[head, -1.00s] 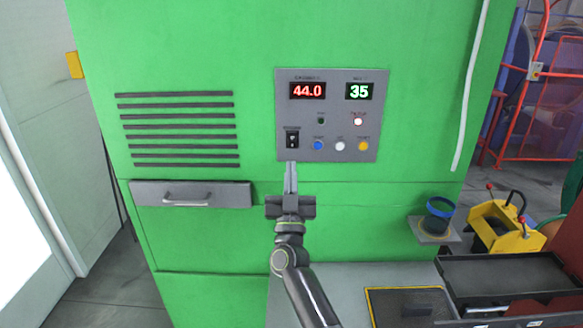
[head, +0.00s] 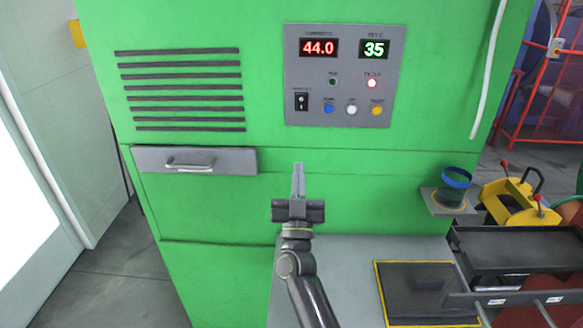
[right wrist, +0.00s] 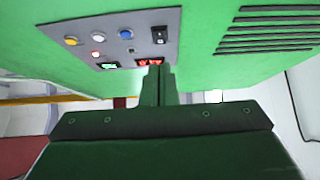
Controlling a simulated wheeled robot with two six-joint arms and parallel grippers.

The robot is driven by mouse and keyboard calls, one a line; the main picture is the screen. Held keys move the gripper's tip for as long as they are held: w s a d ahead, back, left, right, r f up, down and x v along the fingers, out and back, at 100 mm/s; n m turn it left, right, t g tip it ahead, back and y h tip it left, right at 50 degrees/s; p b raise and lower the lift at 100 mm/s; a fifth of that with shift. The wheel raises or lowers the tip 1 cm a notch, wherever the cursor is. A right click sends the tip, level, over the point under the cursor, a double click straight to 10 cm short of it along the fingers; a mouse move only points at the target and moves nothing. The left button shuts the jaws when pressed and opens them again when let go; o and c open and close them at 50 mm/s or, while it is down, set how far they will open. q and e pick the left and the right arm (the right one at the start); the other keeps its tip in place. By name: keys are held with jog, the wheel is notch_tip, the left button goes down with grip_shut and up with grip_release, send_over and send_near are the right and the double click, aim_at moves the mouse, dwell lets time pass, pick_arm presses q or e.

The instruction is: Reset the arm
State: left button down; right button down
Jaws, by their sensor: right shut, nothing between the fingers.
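My right gripper (head: 299,180) is shut and empty, pointing up in front of the green cabinet (head: 200,210), below the control panel. In the right wrist view its closed fingers (right wrist: 158,82) stand in front of the panel's lower edge. The grey control panel (head: 345,90) shows a red display (head: 318,48) reading 44.0 and a green display (head: 374,49) reading 35. Below them are a lit red lamp (head: 372,83), a dark green lamp (head: 333,82), a black rocker switch (head: 301,102) and blue, white and yellow buttons. My left gripper is not in view.
A drawer with a handle (head: 190,165) and vent slots (head: 180,90) are on the cabinet's left. A blue-rimmed cup (head: 455,185) sits on a small shelf at right. A black tray (head: 515,250) and a yellow tool (head: 515,203) stand at lower right.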

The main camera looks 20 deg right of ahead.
jog(key=s+d+f+n+g+y, duration=0.25)
jog(key=s+f+g+y, duration=0.35)
jog(key=f, duration=0.4)
jog(key=s+d+f+n+g+y, duration=0.1)
jog(key=s+f+n+g+y, duration=0.3)
jog(key=s+f, duration=0.45)
jog(key=s+d+f+m+g+h, duration=0.1)
jog(key=s+d+f+g, duration=0.2)
jog(key=s, duration=0.5)
jog(key=s+d+f+m+g+h, duration=0.1)
jog(key=s+d+f+g, duration=0.1)
jog(key=s+g, duration=0.35)
jog(key=s+d+f+m+g+h, duration=0.1)
jog(key=s+d+f+g, duration=0.15)
jog(key=s, duration=0.75)
notch_tip(320, 180, down, 25)
jog(key=d+g, duration=0.1)
jog(key=d, duration=0.1)
jog(key=s+a+f+g, duration=0.1)
jog(key=s+a+f, duration=0.1)
jog(key=s+f, duration=1.3)
jog(key=shift+f+y, duration=0.4)
jog(key=shift+f, duration=0.15)
